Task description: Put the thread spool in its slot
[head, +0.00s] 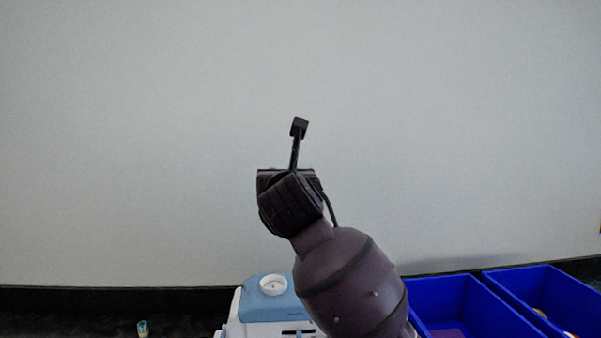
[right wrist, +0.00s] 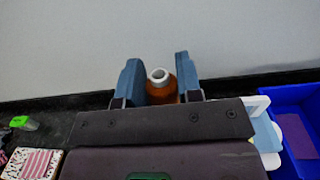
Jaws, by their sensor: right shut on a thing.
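The thread spool (right wrist: 161,92) is orange-brown with a pale, hollow top end. In the right wrist view it stands roughly upright between the two blue fingers of my right gripper (right wrist: 157,60), which is shut on it. In the head view my right arm is raised in front of the wall, and the spool is hidden behind the gripper body. A white and light-blue sewing machine (head: 252,307) with a round white piece on top stands below, partly covered by my arm. I cannot make out a slot for the spool. My left gripper is not in view.
Two blue bins (head: 441,297) stand at the right; a purple piece (right wrist: 297,135) lies in one. A small teal and yellow object (head: 142,328) is at the lower left. A green item (right wrist: 24,123) and patterned fabric (right wrist: 36,164) lie on the dark surface.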

